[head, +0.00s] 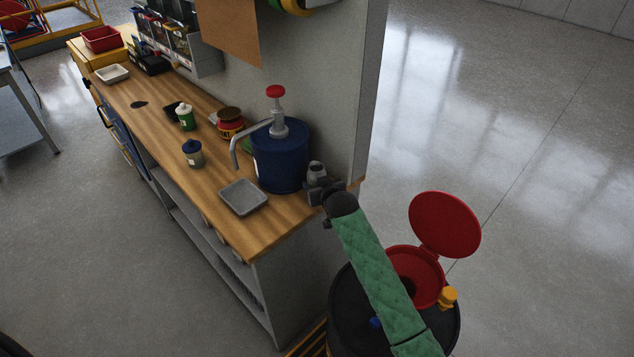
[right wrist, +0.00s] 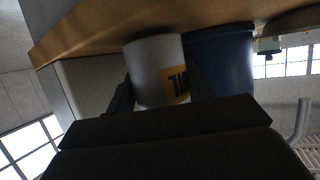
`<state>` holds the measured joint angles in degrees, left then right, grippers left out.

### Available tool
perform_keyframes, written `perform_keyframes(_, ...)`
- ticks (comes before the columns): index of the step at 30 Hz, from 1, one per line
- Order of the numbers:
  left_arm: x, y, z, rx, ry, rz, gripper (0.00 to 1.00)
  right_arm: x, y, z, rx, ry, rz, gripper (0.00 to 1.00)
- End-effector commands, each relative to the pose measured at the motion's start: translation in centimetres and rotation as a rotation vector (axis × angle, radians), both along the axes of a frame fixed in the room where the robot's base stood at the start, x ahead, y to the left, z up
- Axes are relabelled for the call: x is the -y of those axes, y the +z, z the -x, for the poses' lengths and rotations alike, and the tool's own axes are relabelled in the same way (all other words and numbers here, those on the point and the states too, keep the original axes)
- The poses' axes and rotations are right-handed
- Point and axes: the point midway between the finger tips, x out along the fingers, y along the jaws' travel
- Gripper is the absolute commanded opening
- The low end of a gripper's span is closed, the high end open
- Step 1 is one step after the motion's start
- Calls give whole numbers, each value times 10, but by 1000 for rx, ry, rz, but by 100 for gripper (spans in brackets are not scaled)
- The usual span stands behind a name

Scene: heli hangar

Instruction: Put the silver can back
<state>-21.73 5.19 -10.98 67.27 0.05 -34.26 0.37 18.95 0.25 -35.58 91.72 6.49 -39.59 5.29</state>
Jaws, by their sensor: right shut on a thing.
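The silver can (head: 317,169) is at the right end of the wooden bench top (head: 178,125), beside the blue pump drum (head: 279,162). My right gripper (head: 319,187) is shut on it. In the right wrist view, the silver can (right wrist: 152,62) sits between the two dark fingers (right wrist: 160,92) and shows part of a yellow label with dark letters. The blue drum (right wrist: 222,60) is close beside it there. I cannot tell whether the can's base touches the wood. My left gripper is not in view.
A grey tray (head: 243,196) lies in front of the drum. A black barrel (head: 347,315) with an open red lid (head: 444,224) stands on the floor below my right arm.

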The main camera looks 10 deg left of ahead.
Motion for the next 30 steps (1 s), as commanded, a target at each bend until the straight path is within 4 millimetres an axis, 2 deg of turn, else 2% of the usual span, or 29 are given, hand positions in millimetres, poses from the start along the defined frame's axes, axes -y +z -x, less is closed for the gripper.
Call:
perform_keyframes(13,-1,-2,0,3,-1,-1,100,0,-6,0,2,0,-1,26)
perform_keyframes(14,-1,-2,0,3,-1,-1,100,0,-6,0,2,0,-1,57)
perform_keyframes(17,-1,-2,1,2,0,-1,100,0,-6,0,1,0,-1,75)
perform_keyframes(27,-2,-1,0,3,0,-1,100,0,-3,0,2,0,-1,75)
perform_keyframes(30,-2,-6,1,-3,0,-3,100,4,-3,6,1,0,-1,75)
